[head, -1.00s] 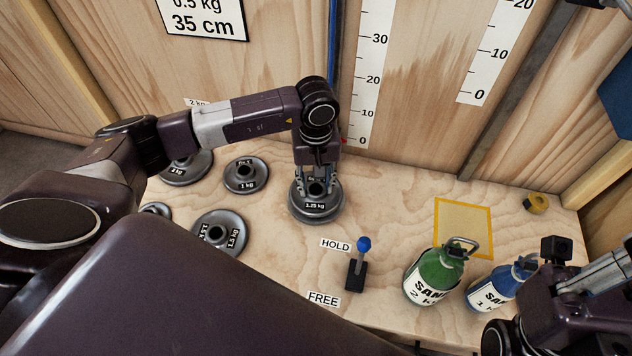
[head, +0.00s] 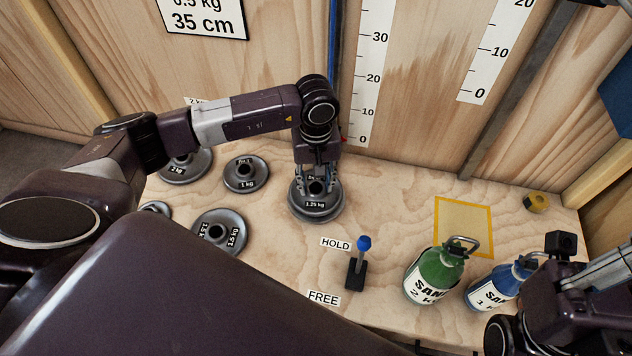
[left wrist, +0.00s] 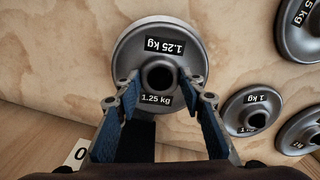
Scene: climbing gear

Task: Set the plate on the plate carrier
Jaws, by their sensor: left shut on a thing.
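A grey round plate marked 1.25 kg (head: 327,211) is at the foot of the back wall, near the zero of the height scale. It lies about level. My left gripper (head: 317,186) points down over it and is shut on its raised hub. In the left wrist view the fingers (left wrist: 160,100) stand on either side of the hub, and the plate's rim (left wrist: 128,48) shows beyond them. The plate carrier under the plate is hidden, so I cannot tell whether the plate rests on it. My right arm shows at the lower right; its gripper is out of view.
Several other grey plates (head: 240,240) lie left of the held plate. A blue-knobbed lever (head: 357,270) stands in front, between HOLD and FREE labels. Green (head: 432,275) and blue (head: 490,290) sand bottles stand right, near a yellow square (head: 464,222) and tape roll (head: 536,202).

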